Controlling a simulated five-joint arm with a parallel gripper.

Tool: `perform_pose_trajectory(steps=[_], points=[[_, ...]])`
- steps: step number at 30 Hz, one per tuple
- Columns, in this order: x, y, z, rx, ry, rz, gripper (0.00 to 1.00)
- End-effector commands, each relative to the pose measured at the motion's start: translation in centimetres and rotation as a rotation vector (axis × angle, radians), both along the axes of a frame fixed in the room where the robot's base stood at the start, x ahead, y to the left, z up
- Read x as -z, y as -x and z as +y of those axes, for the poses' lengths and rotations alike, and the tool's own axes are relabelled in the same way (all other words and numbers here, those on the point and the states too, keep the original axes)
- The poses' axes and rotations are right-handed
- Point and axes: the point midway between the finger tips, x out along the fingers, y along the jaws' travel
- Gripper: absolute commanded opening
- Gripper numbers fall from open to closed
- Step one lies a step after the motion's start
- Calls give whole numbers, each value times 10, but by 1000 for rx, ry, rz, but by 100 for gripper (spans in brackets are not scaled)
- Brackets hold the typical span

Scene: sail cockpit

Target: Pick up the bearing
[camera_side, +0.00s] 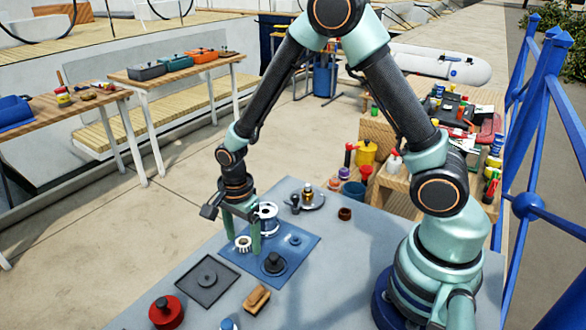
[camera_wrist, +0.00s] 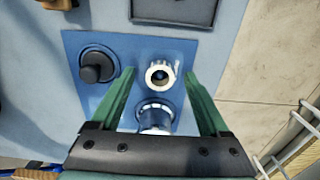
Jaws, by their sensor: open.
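The bearing (camera_side: 243,244) is a small pale ring with a ribbed outer edge and a dark centre. It appears to rest on the blue mat (camera_side: 238,262) near its left side. In the wrist view the bearing (camera_wrist: 160,76) sits between the two green fingers, with space visible on both sides. My gripper (camera_side: 241,246) points down with its fingers apart and holds nothing. In the wrist view the fingertips (camera_wrist: 159,75) lie left and right of the bearing. Exact fingertip height above the mat is hard to tell.
A metallic drum (camera_side: 267,217) stands close behind the bearing. A dark knobbed part (camera_side: 274,262) and a small blue disc (camera_side: 295,240) are on the mat. A black square tray (camera_side: 207,281), a red round pot (camera_side: 166,312) and a wooden brush (camera_side: 257,299) lie nearer the front.

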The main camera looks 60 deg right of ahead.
Motion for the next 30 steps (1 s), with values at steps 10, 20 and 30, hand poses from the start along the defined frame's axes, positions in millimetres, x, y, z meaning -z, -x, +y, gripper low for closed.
perform_pose_trajectory(steps=[10, 20, 30], points=[[-1, 0, 0, 0, 0, 0, 0], [-5, 0, 0, 0, 0, -1, 0], [-56, -2, 0, 0, -1, -9, 0]])
